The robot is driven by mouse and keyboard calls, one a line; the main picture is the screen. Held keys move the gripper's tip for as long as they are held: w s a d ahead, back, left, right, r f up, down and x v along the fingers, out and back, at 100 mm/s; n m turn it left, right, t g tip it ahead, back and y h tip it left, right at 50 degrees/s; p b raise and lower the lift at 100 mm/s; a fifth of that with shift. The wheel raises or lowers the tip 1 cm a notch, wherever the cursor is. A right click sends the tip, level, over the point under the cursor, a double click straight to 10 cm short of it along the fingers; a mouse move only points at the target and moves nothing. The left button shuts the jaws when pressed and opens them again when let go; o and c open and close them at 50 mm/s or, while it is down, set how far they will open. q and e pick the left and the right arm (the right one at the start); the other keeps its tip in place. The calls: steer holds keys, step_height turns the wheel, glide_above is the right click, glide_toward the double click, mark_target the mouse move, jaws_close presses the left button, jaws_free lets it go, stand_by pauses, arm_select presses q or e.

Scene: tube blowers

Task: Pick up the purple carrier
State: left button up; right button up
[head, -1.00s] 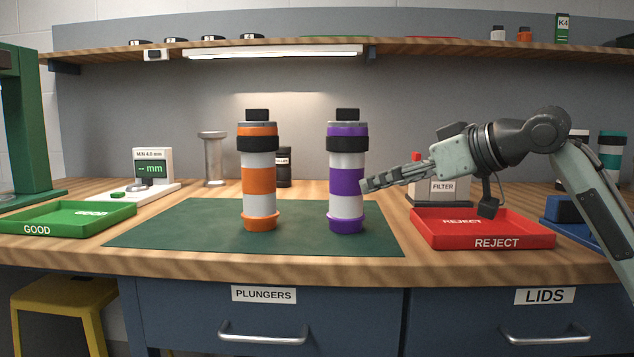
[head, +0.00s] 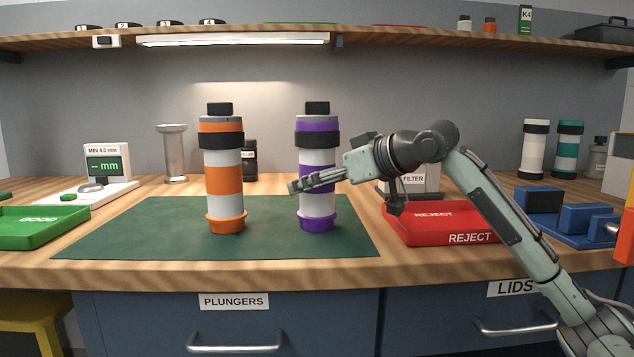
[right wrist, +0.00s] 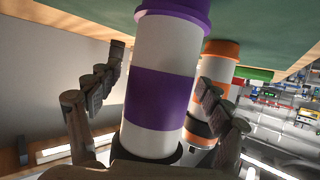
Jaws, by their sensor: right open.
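The purple carrier (head: 317,208) stands upright on the green mat (head: 150,225), a white tube with purple bands, a black ring and a black top. My right gripper (head: 296,186) is at its middle, one finger crossing in front of it. In the right wrist view the carrier (right wrist: 160,97) stands between the two open fingers (right wrist: 160,72), which show no clear contact with it. That view is upside down. The far finger is hidden behind the carrier in the head view. My left gripper is not in view.
An orange carrier (head: 224,180) stands upright to the left on the same mat. A red reject tray (head: 445,232) lies right of the mat under my right arm. A green tray (head: 45,235) is at the left. A shelf (head: 250,37) runs above the bench.

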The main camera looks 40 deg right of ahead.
steer(key=c, duration=1.3)
steer(key=shift+c, duration=0.5)
steer(key=shift+r, duration=0.1)
